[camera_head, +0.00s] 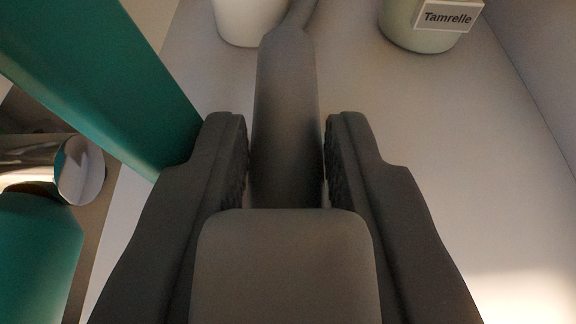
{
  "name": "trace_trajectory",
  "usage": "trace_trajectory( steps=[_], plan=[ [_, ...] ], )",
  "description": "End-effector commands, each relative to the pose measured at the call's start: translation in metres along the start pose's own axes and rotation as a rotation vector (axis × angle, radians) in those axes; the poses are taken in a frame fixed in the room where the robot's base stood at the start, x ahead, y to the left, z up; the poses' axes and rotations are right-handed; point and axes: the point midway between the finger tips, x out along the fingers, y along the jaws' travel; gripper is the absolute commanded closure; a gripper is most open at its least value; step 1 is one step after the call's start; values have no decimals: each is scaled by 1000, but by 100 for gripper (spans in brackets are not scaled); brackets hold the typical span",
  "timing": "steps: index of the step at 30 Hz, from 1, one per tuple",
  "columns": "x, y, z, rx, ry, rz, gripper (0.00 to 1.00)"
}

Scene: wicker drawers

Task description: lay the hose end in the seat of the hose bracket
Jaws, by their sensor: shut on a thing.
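My gripper (287,135) reaches up the middle of the camera view, with one dark jaw on each side. It is shut on the hose end (287,85), a thick dark grey rounded cylinder. The hose end lies lengthwise between the jaws and sticks out beyond the fingertips. At its far end it narrows into a thin grey hose that leaves the view at the top. The near part of the hose end is hidden behind the grey block between the jaws. I cannot make out the hose bracket or its seat in this view.
A white pot (248,22) stands at the top, just left of the hose. A pale green pot (405,35) with a label reading "Tamrelle" (448,18) stands at the upper right. The pale surface (450,130) between is clear. A pale wall (545,60) bounds the right.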

Motion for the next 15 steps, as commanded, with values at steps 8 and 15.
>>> trace_trajectory(
  steps=[8,15],
  plan=[
    [2,0,4,0,0,0,100],
    [2,0,6,0,0,-1,53]
  ],
)
